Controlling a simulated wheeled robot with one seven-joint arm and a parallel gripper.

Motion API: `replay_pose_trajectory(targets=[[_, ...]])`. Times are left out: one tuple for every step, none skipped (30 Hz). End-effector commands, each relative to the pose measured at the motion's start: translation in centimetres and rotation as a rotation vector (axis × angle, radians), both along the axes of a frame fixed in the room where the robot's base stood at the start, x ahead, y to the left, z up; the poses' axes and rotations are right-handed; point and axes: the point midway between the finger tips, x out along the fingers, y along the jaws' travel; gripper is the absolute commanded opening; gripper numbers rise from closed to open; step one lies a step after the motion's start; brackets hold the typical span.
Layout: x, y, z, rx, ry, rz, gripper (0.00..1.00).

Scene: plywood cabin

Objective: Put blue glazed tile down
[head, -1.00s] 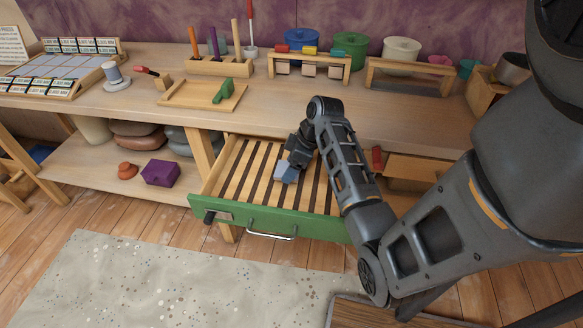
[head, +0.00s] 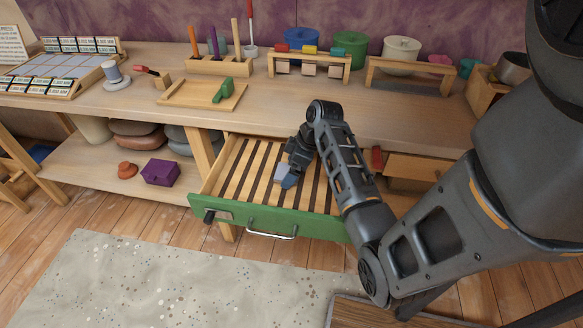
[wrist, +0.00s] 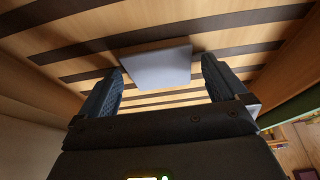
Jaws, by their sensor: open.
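The blue glazed tile (head: 282,172) looks pale grey-blue and lies on the slatted floor of the open green-fronted drawer (head: 268,220). In the wrist view the tile (wrist: 160,67) lies flat across light and dark slats, just beyond and between my fingertips. My gripper (head: 289,178) is low inside the drawer, next to the tile. In the wrist view my gripper (wrist: 160,84) has its two dark fingers spread wide, with a visible gap on each side of the tile. The arm hides part of the drawer's right side in the head view.
The drawer's side walls and green front enclose my gripper. The workbench top (head: 290,107) overhangs the drawer's back. A wooden tray with a green piece (head: 223,91) stands on the bench. The slats left of the tile are clear.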

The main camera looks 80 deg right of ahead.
Motion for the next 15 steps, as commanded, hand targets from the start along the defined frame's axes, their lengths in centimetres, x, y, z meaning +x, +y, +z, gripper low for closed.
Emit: replay_pose_trajectory(targets=[[0.0, -0.1, 0.4, -0.002, -0.001, -0.001, 0.99], [-0.1, -0.1, 0.5, -0.002, -0.001, -0.001, 0.99], [-0.2, -0.1, 0.9, -0.003, -0.002, -0.001, 0.99], [-0.4, -0.1, 1.2, -0.002, -0.001, -0.001, 0.99], [-0.5, -0.1, 1.7, -0.004, -0.002, -0.002, 0.99], [-0.8, -0.1, 2.3, -0.003, -0.002, 0.000, 0.99], [-1.0, -0.2, 2.9, -0.005, -0.002, -0.001, 0.99], [-1.3, -0.2, 3.4, -0.004, -0.002, -0.002, 0.99], [-1.5, -0.2, 4.2, -0.005, -0.003, 0.000, 0.99], [-1.8, -0.2, 4.8, -0.004, -0.003, 0.000, 0.99], [-2.0, -0.3, 5.4, -0.004, -0.003, 0.000, 0.99], [-2.3, -0.3, 6.2, -0.005, -0.003, 0.000, 0.99], [-2.6, -0.3, 6.8, -0.004, -0.003, -0.001, 0.99], [-2.8, -0.3, 7.3, -0.005, -0.003, 0.000, 0.99], [-3.1, -0.4, 8.0, -0.004, -0.003, 0.000, 0.99]])
